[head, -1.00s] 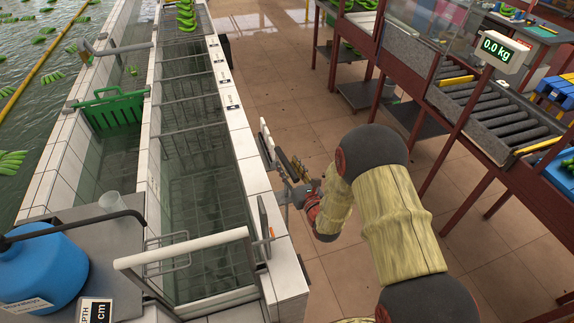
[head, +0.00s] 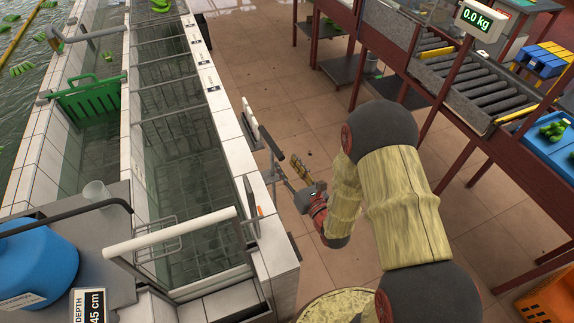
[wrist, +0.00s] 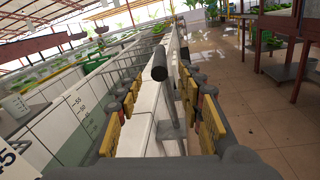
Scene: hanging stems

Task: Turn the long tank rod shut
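A pale bar with dark ends (head: 249,122), which looks like the long tank rod, stands beside the outer wall of the long tank. In the wrist view a dark round rod end (wrist: 160,66) on a grey post shows ahead, between the finger lines. My gripper (head: 287,160) is on the aisle side, just right of the bar. In the wrist view its yellow-padded fingers (wrist: 158,112) are spread wide, with no contact visible. The long tank (head: 225,115) has a white tiled wall. The rod's lower fixing is unclear.
A roller conveyor (head: 490,95) with a scale display stands right. The tiled aisle floor (head: 265,60) between is mostly clear.

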